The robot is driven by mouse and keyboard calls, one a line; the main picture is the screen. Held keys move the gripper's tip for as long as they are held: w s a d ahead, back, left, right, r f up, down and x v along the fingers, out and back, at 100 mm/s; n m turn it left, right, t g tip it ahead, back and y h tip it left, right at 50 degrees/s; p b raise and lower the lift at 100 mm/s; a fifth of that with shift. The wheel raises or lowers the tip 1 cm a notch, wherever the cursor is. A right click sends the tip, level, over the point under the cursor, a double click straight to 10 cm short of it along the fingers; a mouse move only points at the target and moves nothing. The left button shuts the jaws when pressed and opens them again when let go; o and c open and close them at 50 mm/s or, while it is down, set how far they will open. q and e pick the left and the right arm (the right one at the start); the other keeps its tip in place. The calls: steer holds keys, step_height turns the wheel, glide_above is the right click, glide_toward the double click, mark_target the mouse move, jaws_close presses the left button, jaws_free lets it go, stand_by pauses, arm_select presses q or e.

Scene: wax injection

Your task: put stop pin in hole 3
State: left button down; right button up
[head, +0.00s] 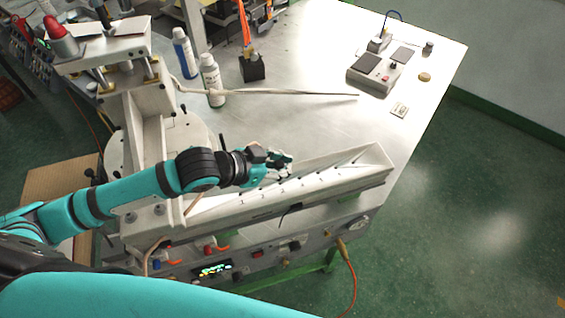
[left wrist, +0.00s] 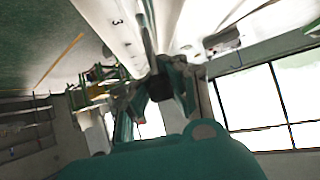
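The long white rail (head: 330,178) carries a row of small numbered marks along its top. My left gripper (head: 282,163) is over the rail's rear side near its middle. In the left wrist view the rail (left wrist: 103,20) runs down from the top with a black "3" on it. The left gripper (left wrist: 168,82) is close beside it there. A slim grey piece (left wrist: 148,38) stands out by the fingers; I cannot tell whether it is the stop pin or a finger part. The hole and fingertip gap are not clear. My right gripper is not in view.
A white machine (head: 150,110) stands left of the rail. Two bottles (head: 211,80), a black holder (head: 252,68) and a grey control box (head: 374,72) stand on the metal table (head: 320,115). A thin rod lies behind the rail.

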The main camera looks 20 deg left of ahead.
mark_target(282, 182)
arm_select(q)
steer(key=shift+p, duration=0.4)
stand_by(0.4)
steer(key=shift+f+b, duration=0.65)
steer(key=shift+f, duration=1)
steer(key=c, duration=1.3)
jaws_free()
steer(key=shift+c, duration=0.2)
steer(key=v, duration=1)
steer(key=shift+s+a+r, duration=0.1)
steer(key=shift+s+a, duration=0.15)
steer(key=shift+a, duration=0.1)
steer(key=shift+s+a+r, duration=0.2)
steer(key=shift+s+r, duration=0.15)
steer(key=shift+r, duration=0.15)
steer(key=shift+f, duration=0.1)
